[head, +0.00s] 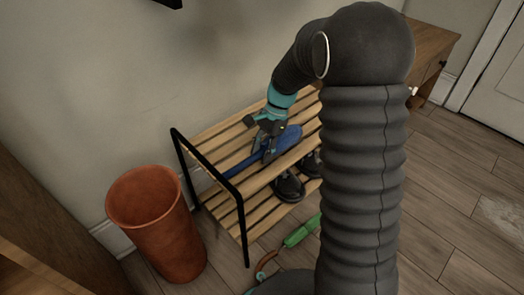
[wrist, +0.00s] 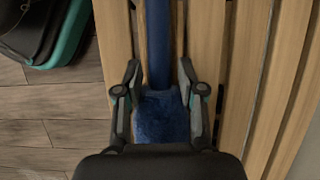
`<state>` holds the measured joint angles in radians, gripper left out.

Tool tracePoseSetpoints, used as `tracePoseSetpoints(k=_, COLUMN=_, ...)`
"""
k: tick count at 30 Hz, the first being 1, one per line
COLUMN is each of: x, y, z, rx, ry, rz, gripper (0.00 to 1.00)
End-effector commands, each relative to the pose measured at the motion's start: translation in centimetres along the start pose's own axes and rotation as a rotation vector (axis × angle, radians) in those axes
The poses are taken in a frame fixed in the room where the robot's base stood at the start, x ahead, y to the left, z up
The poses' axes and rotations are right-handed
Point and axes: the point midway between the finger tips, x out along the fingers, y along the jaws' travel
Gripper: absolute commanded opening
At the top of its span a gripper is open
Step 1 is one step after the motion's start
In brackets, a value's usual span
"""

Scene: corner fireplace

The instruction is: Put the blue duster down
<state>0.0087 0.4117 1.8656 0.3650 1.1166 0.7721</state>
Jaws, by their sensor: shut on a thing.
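The blue duster (head: 288,138) is at the upper shelf of the slatted wooden rack (head: 207,143), its fluffy head to the right and its thin handle to the left. My gripper (head: 266,147) is shut on it from above. In the wrist view the fluffy blue part (wrist: 162,118) of the duster lies between the fingers of my gripper (wrist: 159,72), and the handle runs up along the slats. The duster lies roughly in line with the slats. I cannot tell whether it touches them. Part of the rack is hidden behind my arm.
Dark shoes (head: 289,188) stand on the lower shelf. A terracotta bin (head: 157,225) stands left of the rack's black end frame (head: 227,190). A green object (head: 301,231) lies on the floor in front. A wooden cabinet (head: 435,42) is at the back right. Slats behind the duster look bare.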

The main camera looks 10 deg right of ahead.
Motion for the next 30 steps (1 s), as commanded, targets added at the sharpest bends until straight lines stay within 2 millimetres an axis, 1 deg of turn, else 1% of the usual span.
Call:
tracePoseSetpoints(k=4, x=0.2, y=0.0, z=-0.1, rx=0.0, ry=0.0, rz=0.0, gripper=0.11)
tracePoseSetpoints(k=5, x=0.1, y=0.0, z=-0.1, rx=0.0, ry=0.0, rz=0.0, gripper=0.47)
tracePoseSetpoints(k=6, x=0.1, y=0.0, z=-0.1, rx=0.0, ry=0.0, rz=0.0, gripper=0.57)
tracePoseSetpoints(k=7, x=0.1, y=0.0, z=-0.1, rx=0.0, ry=0.0, rz=0.0, gripper=0.64)
tracePoseSetpoints(k=8, x=0.1, y=0.0, z=-0.1, rx=0.0, ry=0.0, rz=0.0, gripper=0.66)
tracePoseSetpoints(k=16, x=0.1, y=0.0, z=0.0, rx=0.0, ry=0.0, rz=0.0, gripper=0.66)
tracePoseSetpoints(k=20, x=-0.6, y=-0.1, z=0.0, rx=0.0, ry=0.001, rz=-0.002, gripper=0.66)
tracePoseSetpoints(k=23, x=-1.9, y=0.0, z=0.1, rx=0.0, ry=0.001, rz=-0.002, gripper=0.66)
tracePoseSetpoints(k=30, x=-6.8, y=-0.1, z=0.0, rx=0.001, ry=0.002, rz=-0.003, gripper=0.66)
